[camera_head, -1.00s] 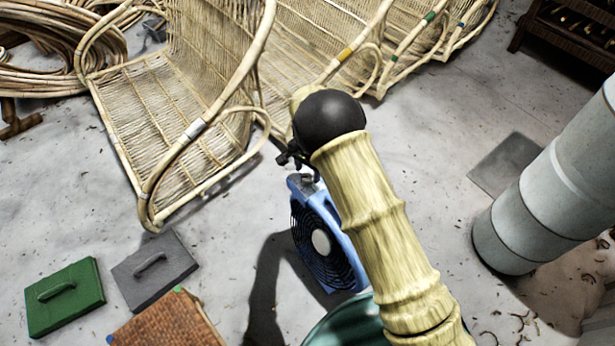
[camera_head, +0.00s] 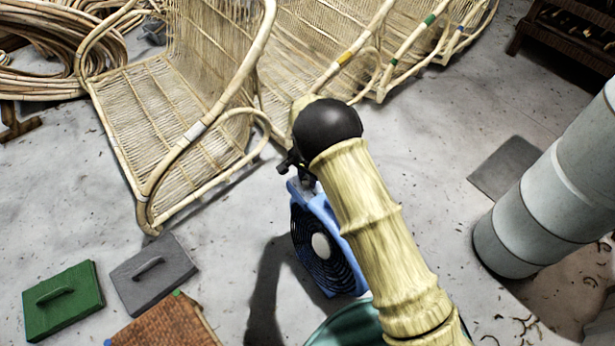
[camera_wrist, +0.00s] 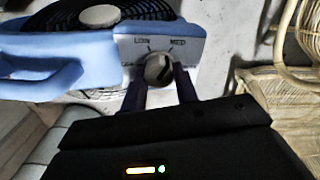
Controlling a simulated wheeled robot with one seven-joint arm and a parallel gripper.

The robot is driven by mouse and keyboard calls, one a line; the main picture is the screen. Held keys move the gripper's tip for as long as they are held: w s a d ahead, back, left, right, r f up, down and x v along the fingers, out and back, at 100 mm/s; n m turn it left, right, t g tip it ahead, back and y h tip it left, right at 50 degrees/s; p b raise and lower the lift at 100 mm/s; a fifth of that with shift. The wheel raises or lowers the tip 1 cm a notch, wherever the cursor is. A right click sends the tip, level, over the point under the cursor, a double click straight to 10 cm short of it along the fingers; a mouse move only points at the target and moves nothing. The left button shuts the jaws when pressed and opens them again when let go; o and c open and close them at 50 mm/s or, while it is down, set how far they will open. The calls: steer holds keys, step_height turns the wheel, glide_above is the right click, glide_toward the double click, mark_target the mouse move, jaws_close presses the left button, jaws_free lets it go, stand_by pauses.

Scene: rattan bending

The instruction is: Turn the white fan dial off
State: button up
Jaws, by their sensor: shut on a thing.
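A blue fan (camera_head: 322,262) with a dark round grille and a pale hub stands on the floor in the head view, partly hidden by my arm. In the wrist view the fan (camera_wrist: 80,48) shows its blue body and a light control panel (camera_wrist: 175,50) with dark marks. The round, greyish-white dial (camera_wrist: 157,67) sits on that panel. My gripper (camera_wrist: 159,82) has one dark finger on each side of the dial and is shut on it. In the head view my gripper (camera_head: 296,166) is at the top of the fan, and the dial is hidden there.
Woven rattan chairs (camera_head: 135,95) stand behind and left of the fan. A grey cylinder (camera_head: 540,205) stands at right. Green (camera_head: 63,300) and grey (camera_head: 153,272) handled blocks and a brick-patterned block (camera_head: 165,325) lie at lower left.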

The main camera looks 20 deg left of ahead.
steer(key=shift+r, duration=0.1)
steer(key=n+p, duration=0.2)
steer(key=shift+n+p, duration=0.3)
steer(key=shift+n, duration=0.1)
steer(key=n+p, duration=0.2)
steer(key=n, duration=0.1)
steer(key=shift+a+n, duration=0.1)
steer(key=shift+n, duration=0.2)
steer(key=n+p, duration=0.1)
steer(key=n, duration=0.2)
steer(key=shift+a+n, duration=0.1)
steer(key=shift+n, duration=0.2)
steer(key=n+p, duration=0.1)
steer(key=n, duration=0.2)
steer(key=shift+s+n, duration=0.1)
steer(key=shift+n, duration=0.2)
steer(key=n+p, duration=0.1)
steer(key=n, duration=0.4)
steer(key=shift+s+n, duration=0.1)
steer(key=shift+n, duration=0.2)
steer(key=n, duration=0.4)
steer(key=shift+n+p, duration=0.3)
